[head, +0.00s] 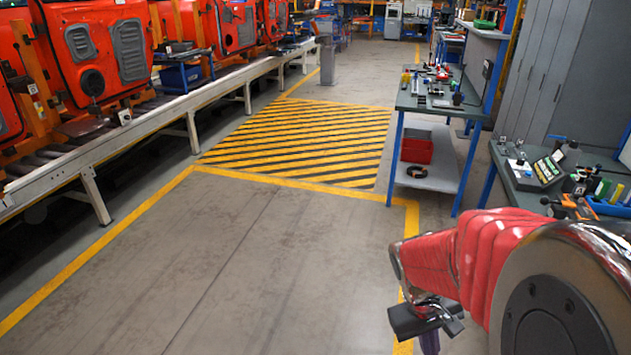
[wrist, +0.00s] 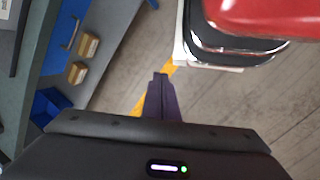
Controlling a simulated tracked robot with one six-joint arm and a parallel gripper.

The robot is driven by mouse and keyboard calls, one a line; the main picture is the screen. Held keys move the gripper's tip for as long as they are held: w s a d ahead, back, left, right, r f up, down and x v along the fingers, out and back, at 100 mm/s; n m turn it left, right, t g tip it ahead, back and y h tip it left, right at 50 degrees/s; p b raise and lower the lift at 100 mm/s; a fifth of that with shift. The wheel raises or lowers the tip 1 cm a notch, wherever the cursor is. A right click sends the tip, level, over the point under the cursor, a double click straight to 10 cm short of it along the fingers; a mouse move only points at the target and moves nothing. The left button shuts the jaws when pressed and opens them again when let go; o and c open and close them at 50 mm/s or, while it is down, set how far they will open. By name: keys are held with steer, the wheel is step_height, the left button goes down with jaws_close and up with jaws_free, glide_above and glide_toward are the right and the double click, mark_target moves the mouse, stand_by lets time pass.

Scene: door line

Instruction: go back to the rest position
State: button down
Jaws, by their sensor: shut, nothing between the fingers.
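My gripper (head: 430,342) hangs at the lower right of the head view, below my red-sleeved arm, over the floor. In the wrist view, its purple fingers (wrist: 161,92) are together with nothing between them. They point over the grey floor and a yellow floor line (wrist: 168,71). The fingertips are near the lower edge of the head view, so little of them shows there.
A conveyor (head: 160,108) with red door panels runs along the left. The middle floor is clear.

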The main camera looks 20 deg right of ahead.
steer(key=w+a+r+n+t+y, duration=0.1)
steer(key=a+r+t, duration=0.6)
steer(key=a+r, duration=0.9)
steer(key=shift+w+a+r+t+y, duration=0.3)
steer(key=shift+w+a+t+y, duration=0.1)
steer(key=shift+w+a+y, duration=0.35)
steer(key=shift+s+d, duration=0.1)
